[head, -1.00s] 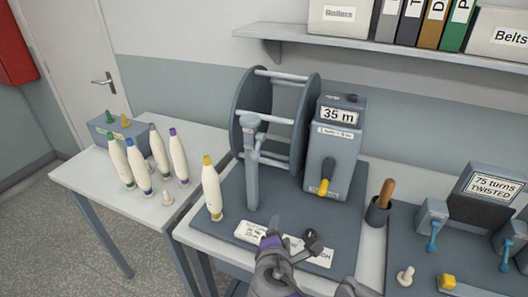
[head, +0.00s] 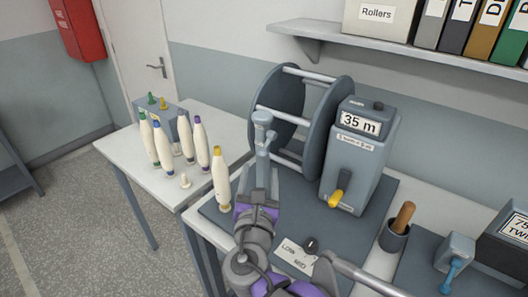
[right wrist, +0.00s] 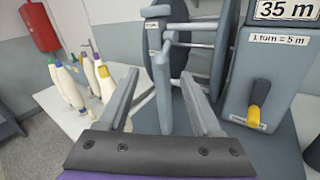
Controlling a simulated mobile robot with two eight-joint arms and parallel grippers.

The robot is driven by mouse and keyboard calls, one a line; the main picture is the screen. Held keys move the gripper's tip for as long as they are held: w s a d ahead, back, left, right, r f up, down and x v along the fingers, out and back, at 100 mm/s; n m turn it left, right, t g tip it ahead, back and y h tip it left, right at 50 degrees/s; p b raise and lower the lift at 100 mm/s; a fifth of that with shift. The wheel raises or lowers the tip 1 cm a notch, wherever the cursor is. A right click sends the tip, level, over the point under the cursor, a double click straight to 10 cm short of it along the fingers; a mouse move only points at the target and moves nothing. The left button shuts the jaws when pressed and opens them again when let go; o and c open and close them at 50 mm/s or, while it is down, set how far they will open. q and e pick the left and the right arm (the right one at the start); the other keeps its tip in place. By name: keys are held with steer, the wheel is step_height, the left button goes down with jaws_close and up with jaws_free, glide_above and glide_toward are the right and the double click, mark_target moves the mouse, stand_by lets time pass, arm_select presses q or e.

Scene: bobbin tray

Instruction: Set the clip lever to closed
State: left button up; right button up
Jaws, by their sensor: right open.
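A grey-blue upright post (head: 263,150) with a clip head (head: 262,118) stands in front of the large reel. In the right wrist view the post (right wrist: 162,95) rises between my fingers, with a small lever-like piece (right wrist: 168,42) near its top. I cannot tell whether this lever is open or closed. My right gripper (head: 260,190) is in front of the post, below the clip head. In the right wrist view its two fingers (right wrist: 158,76) are apart, one on each side of the post, with nothing gripped. My left gripper is not in view.
The reel (head: 320,115) and the 35 m counter box (head: 357,150) with a yellow handle stand close behind and right. A yellow-tipped bobbin (head: 221,180) stands just left of the post. Several bobbins (head: 163,145) stand on the left table. A knob (head: 310,244) sits at front right.

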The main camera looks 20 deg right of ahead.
mark_target(262, 156)
steer(key=x, duration=0.9)
steer(key=shift+s+f, duration=0.1)
jaws_close()
